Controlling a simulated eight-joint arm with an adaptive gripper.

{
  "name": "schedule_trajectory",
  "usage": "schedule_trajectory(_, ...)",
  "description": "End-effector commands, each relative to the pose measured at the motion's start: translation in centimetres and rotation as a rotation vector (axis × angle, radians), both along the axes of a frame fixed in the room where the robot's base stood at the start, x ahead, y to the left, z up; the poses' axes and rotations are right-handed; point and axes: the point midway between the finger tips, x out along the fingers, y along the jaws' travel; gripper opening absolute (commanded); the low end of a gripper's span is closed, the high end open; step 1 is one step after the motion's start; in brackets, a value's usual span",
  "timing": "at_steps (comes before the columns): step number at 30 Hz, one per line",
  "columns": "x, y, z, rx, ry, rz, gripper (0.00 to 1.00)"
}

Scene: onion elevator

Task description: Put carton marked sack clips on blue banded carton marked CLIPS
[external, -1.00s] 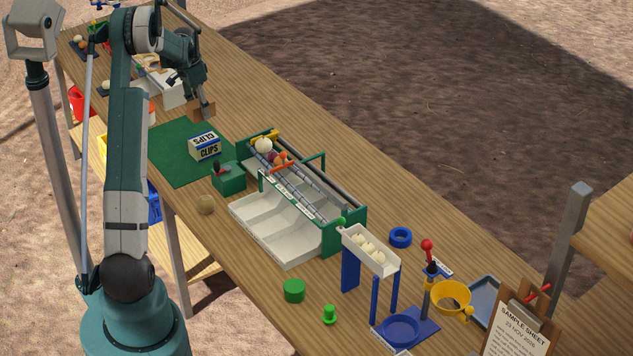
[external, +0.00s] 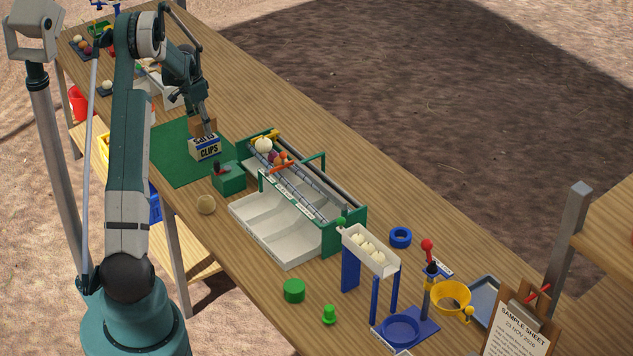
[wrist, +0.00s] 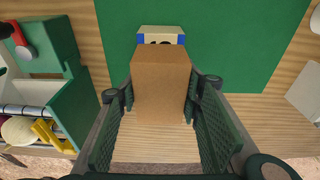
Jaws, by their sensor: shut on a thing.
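My gripper (wrist: 160,112) is shut on a plain brown carton (wrist: 160,85), gripped by its two sides in the wrist view. In the external view the brown carton (external: 204,127) hangs from my gripper (external: 208,122) right at the far top edge of the blue banded carton marked CLIPS (external: 207,150). I cannot tell whether the two touch. The CLIPS carton stands on a green mat (external: 178,168). In the wrist view, only a strip of the CLIPS carton (wrist: 160,31) shows beyond the brown carton. No marking shows on the brown carton.
A green box with a red-knobbed lever (external: 229,178) stands close to the CLIPS carton. The sorting rack (external: 290,215) with rollers, onions and white trays is to the right. The mat's left part is clear.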

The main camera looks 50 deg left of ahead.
Motion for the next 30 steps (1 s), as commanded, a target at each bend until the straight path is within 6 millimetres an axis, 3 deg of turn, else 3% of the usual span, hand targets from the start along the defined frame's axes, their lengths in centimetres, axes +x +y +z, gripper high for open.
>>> schedule_trajectory(7, 0.0, 0.0, -2.5, 0.0, 0.0, 0.0, 0.22)
schedule_trajectory(22, 0.0, 0.0, -3.1, 0.0, 0.0, 0.0, 0.22)
schedule_trajectory(23, 0.0, 0.0, -3.1, 0.0, 0.0, 0.0, 0.37)
schedule_trajectory(26, 0.0, 0.0, -3.1, 0.0, 0.0, 0.0, 0.51)
schedule_trajectory(30, 0.0, 0.0, -3.1, 0.0, 0.0, 0.0, 0.51)
